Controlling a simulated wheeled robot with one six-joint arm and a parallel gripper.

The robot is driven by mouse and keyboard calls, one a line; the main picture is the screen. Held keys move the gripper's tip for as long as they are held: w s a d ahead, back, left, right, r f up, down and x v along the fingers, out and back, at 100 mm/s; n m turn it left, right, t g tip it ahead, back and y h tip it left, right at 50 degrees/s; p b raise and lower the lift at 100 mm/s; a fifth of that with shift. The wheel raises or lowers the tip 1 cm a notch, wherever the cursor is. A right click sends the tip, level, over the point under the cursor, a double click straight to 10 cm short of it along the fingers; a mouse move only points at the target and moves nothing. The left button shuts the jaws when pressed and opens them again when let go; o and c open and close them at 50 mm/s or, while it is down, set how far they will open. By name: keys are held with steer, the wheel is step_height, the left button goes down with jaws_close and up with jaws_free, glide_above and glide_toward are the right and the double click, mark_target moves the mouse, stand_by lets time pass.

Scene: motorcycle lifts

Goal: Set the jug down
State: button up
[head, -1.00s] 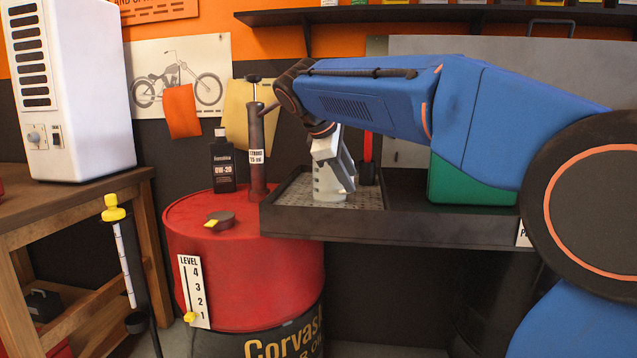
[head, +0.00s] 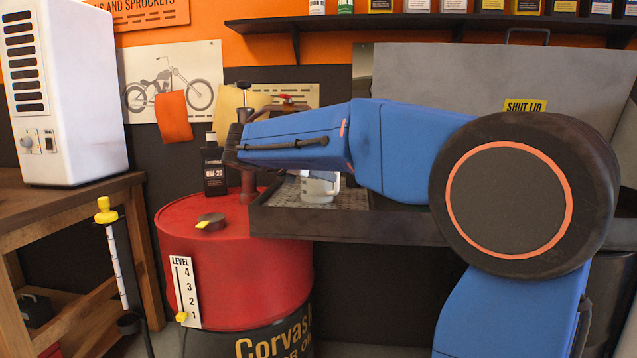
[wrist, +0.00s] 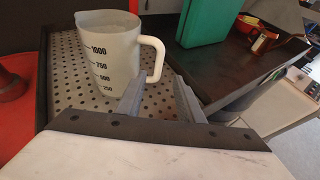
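The white jug (wrist: 108,55), with black volume marks, stands upright on the perforated tray floor (wrist: 68,72) in the wrist view. Its handle (wrist: 160,58) points right. My gripper (wrist: 158,86) is open, with its two fingers apart and nothing between them. The handle lies just beyond the fingertips, apart from them as far as I can tell. In the head view the lower part of the jug (head: 318,188) shows below my arm, which hides its top and most of my gripper.
A red drum (head: 232,270) stands left of the dark tray edge (head: 340,226), with a dark oil bottle (head: 214,168) and a pump (head: 247,185) near its back. A green box (wrist: 208,20) stands right of the jug. Bare perforated floor lies around the jug.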

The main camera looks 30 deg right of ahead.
steer(key=x, duration=0.7)
steer(key=shift+d+f, duration=0.1)
steer(key=shift+d, duration=0.1)
steer(key=shift+w+x, duration=0.15)
steer(key=shift+x, duration=1.1)
steer(key=shift+w+x, duration=0.15)
steer(key=shift+x, duration=1.15)
jaws_close()
